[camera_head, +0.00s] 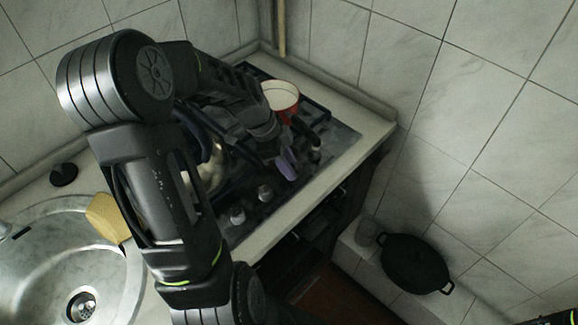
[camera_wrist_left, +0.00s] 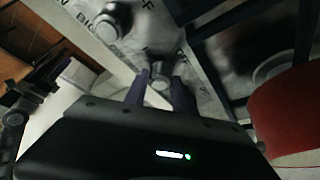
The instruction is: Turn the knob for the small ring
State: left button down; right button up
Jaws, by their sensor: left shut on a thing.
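The hob (camera_head: 340,145) has a row of knobs along its front edge. Two grey knobs, one (camera_head: 237,215) nearer the sink and one (camera_head: 265,192) beside it, show clear of my gripper. My left gripper (camera_head: 287,165), with purple fingers, is at the front of the hob, farther along this row. In the left wrist view its fingers (camera_wrist_left: 163,85) are shut around a grey knob (camera_wrist_left: 160,66); another knob (camera_wrist_left: 112,18) stands free beside it. Printed letters show on the panel.
A red pot (camera_head: 284,100) with a pale inside stands on the hob behind my gripper; its red side (camera_wrist_left: 290,110) is close in the left wrist view. My left arm hides much of the hob. A sink (camera_head: 40,250) lies left; a black pan (camera_head: 415,264) is low right.

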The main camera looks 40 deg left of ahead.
pick_arm(q)
jog(key=n+t+b, duration=0.1)
jog(key=n+b, duration=0.1)
jog(key=n, duration=0.1)
jog(key=shift+d+f+y, duration=0.1)
jog(key=shift+y, duration=0.3)
jog(key=n, duration=0.2)
jog(key=n+y+b, duration=0.1)
jog(key=n, duration=0.1)
jog(key=shift+s+d+n+t+y, duration=0.1)
jog(key=shift+n+t+y, duration=0.2)
jog(key=shift+n, duration=0.1)
jog(key=shift+n+y+b, duration=0.4)
jog(key=shift+n+b, duration=0.15)
jog(key=shift+n, duration=0.25)
jog(key=n+y+b, duration=0.1)
jog(key=n+b, duration=0.2)
jog(key=shift+d+f, duration=0.1)
jog(key=shift+n+y+b, duration=0.4)
jog(key=shift+n+b, duration=0.4)
jog(key=shift+b, duration=0.2)
jog(key=shift+r, duration=0.2)
jog(key=c, duration=1)
grip_release()
jog(key=shift+c, duration=0.2)
jog(key=shift+r, duration=0.1)
